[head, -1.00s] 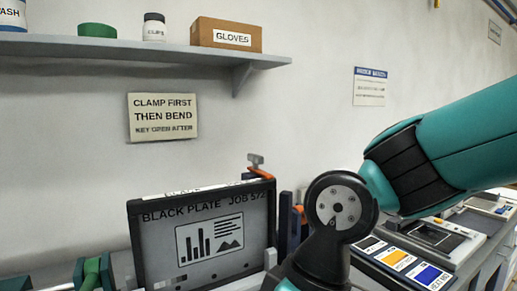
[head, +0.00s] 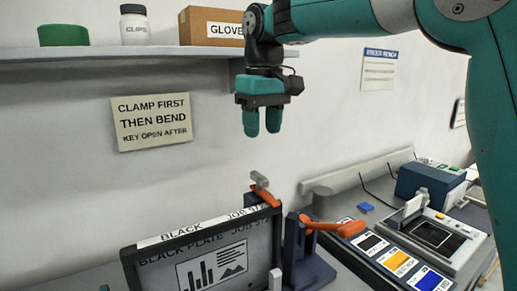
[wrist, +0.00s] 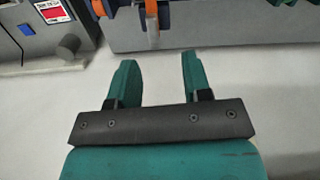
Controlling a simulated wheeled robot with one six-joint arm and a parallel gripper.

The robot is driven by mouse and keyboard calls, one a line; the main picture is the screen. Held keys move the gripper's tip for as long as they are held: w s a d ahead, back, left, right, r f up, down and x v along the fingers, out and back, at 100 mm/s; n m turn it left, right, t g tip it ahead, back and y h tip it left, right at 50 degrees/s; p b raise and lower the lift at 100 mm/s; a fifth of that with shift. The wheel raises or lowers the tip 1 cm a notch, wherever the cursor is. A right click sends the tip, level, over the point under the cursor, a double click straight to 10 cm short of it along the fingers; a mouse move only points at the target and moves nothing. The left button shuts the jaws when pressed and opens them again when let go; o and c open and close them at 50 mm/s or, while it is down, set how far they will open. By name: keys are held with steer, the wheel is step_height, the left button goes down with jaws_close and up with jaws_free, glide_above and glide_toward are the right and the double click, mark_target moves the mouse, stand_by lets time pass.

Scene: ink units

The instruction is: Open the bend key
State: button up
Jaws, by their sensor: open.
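A lever with an orange handle (head: 337,226) sits on a dark blue block (head: 303,262) right of the black plate (head: 214,262). A grey and orange clamp piece (head: 264,188) sits at the plate frame's top right corner. No part is labelled as the bend key, so I cannot tell which it is. My gripper (head: 262,134) points down in front of the wall, well above the plate and these parts. Its two green fingers are apart and empty, as the wrist view also shows (wrist: 153,78). An orange part (wrist: 152,22) lies ahead at the wrist view's top edge.
A shelf (head: 110,73) with a GLOVES box (head: 212,27), a white jar (head: 134,27) and a green roll (head: 64,35) runs near my gripper. Colour-marked panels (head: 398,262) and a machine (head: 437,235) fill the right.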

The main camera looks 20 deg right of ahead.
steer(key=m+p, duration=0.1)
steer(key=p, duration=0.1)
glide_toward(259, 175)
step_height(259, 175, down, 9)
steer(key=shift+w+f+p, duration=0.1)
steer(key=shift+f+p, duration=0.1)
steer(key=shift+p, duration=0.65)
steer(key=shift+c, duration=0.3)
jaws_close()
